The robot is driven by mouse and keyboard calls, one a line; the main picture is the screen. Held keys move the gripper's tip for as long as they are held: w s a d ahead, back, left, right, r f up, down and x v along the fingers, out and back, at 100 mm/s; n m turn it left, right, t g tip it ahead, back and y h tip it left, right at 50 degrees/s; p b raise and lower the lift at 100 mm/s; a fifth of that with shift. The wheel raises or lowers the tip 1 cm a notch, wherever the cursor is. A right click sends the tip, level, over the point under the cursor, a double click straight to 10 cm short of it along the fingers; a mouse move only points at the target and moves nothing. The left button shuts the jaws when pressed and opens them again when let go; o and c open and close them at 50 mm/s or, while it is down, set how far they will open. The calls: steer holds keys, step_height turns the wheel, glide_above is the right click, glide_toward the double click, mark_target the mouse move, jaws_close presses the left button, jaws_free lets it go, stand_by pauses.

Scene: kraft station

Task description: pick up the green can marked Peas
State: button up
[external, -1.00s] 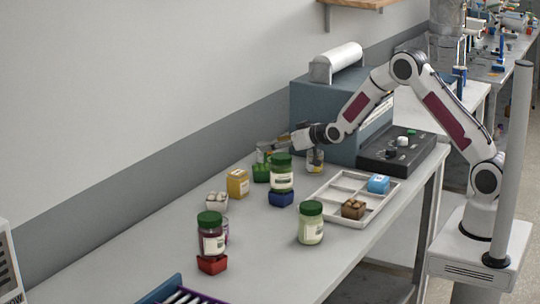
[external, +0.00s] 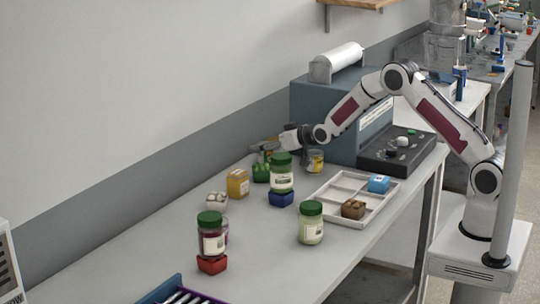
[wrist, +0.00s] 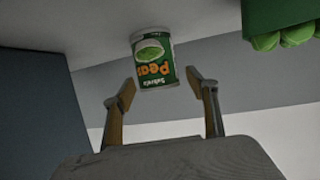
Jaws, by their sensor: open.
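The green can marked Peas (wrist: 154,60) shows in the wrist view, with its label upside down. It sits just past the fingertips of my gripper (wrist: 160,87), roughly in line with the gap between them. The fingers are open and nothing is held. I cannot tell whether either finger touches the can. In the external view my gripper (external: 264,147) is low over the back of the table near the wall. The can cannot be made out there.
A green box (external: 262,172) stands close below my gripper; it also shows in the wrist view (wrist: 257,22), with green round items. A green-lidded jar (external: 282,175) on a blue block (external: 281,198) is nearby. A glass jar (external: 315,161) stands right, before the blue-grey machine (external: 322,107).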

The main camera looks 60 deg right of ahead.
stand_by(0.5)
steer(key=c, duration=1.3)
steer(key=shift+c, duration=0.2)
steer(key=shift+r, duration=0.15)
steer(key=shift+r, duration=4.95)
